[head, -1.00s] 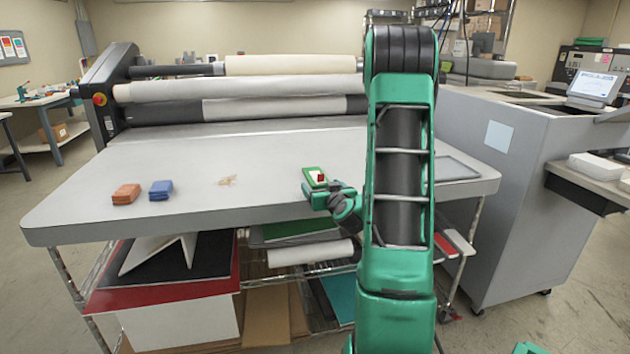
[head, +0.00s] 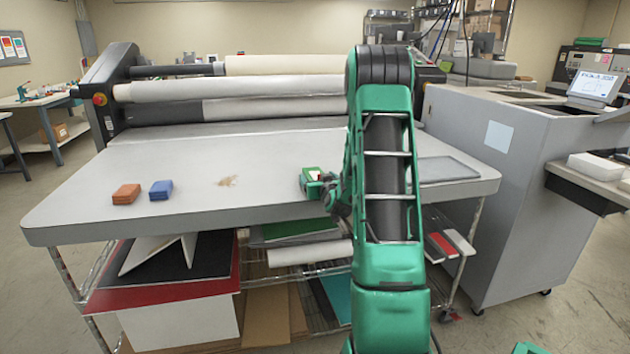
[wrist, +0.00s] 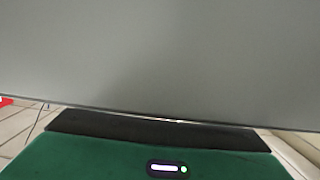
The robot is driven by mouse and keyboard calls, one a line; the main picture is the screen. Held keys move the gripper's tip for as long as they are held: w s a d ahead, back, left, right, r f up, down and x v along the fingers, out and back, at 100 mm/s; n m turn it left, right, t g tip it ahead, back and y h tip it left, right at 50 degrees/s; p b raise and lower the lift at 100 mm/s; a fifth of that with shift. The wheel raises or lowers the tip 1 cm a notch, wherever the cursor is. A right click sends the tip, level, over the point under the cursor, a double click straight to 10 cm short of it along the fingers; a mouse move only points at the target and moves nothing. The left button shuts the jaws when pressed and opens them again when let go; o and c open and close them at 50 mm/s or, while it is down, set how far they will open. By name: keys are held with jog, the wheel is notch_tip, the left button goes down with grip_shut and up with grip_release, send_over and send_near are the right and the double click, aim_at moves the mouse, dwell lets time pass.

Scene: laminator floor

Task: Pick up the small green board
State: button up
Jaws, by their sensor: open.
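The small green board (head: 309,172) shows in the head view on the grey table, right of its middle and close to the front edge. A pale patch shows on it. My green and dark gripper (head: 319,189) is right at it, overlapping its near and right side, so I cannot tell whether they touch. The fingertips are too small and covered to make out clearly. The wrist view shows my own green housing and a dark bar below a bare grey surface; the board does not show there.
An orange stack (head: 126,194) and a blue stack (head: 161,190) sit on the left of the grey table (head: 255,160). A tan smudge (head: 227,181) lies between them and the board. A grey tray (head: 448,168) is on the right. Rollers (head: 230,88) run along the back.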

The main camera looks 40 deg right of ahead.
jog(key=shift+w+d, duration=0.15)
jog(key=shift+w, duration=0.1)
jog(key=shift+c, duration=0.7)
jog(key=c, duration=1)
jog(key=shift+r, duration=0.1)
jog(key=shift+c, duration=0.2)
